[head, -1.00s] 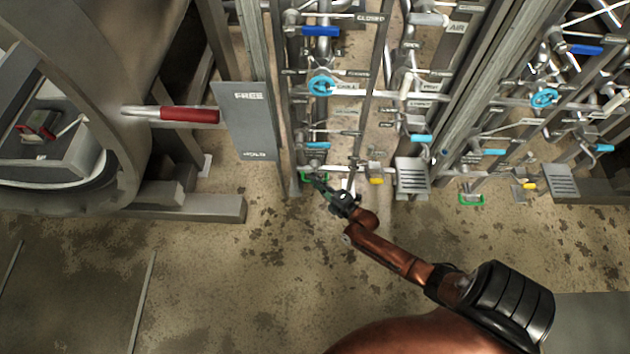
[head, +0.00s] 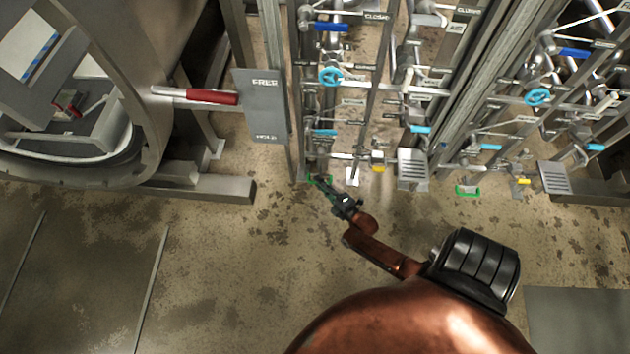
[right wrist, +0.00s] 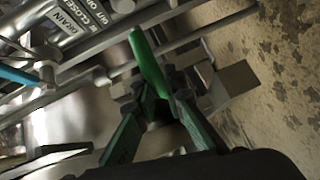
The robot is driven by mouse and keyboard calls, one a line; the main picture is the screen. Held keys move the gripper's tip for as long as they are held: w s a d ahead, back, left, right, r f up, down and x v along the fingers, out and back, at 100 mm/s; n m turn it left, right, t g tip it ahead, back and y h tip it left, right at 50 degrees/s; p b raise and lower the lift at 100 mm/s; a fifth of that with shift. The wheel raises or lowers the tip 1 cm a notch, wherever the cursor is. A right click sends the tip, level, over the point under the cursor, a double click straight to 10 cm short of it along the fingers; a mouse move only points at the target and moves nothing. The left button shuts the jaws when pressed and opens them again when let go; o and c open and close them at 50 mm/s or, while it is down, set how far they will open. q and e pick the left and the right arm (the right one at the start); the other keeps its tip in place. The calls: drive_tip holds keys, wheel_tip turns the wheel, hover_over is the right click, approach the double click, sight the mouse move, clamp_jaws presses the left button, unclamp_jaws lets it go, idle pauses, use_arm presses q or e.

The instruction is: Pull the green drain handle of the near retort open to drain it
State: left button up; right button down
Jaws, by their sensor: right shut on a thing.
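The green drain handle (head: 318,179) of the near retort sits low on the pipe rack, just above the floor, and is partly hidden by my gripper in the head view. In the right wrist view the green handle (right wrist: 147,62) is a smooth bar running up and left from between the fingers. My right gripper (head: 325,187) is shut on it, with its dark green fingers (right wrist: 162,90) on either side of the bar's lower end. A drain label (right wrist: 75,22) shows beside it. My left gripper is not in view.
A grey panel (head: 260,108) and a red lever (head: 212,97) stand left of the rack. A small yellow-handled valve (head: 377,168) and a metal step plate (head: 412,166) are close on the right. Another green handle (head: 467,190) is further right. The floor in front is open.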

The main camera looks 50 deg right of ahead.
drive_tip(key=shift+s+a+f, duration=0.15)
drive_tip(key=shift+a+f, duration=0.05)
drive_tip(key=shift+a, duration=0.15)
drive_tip(key=c, duration=2.2)
unclamp_jaws()
drive_tip(key=shift+r, duration=0.1)
drive_tip(key=shift+o, duration=1.1)
drive_tip(key=shift+d, duration=0.15)
drive_tip(key=v, duration=1.2)
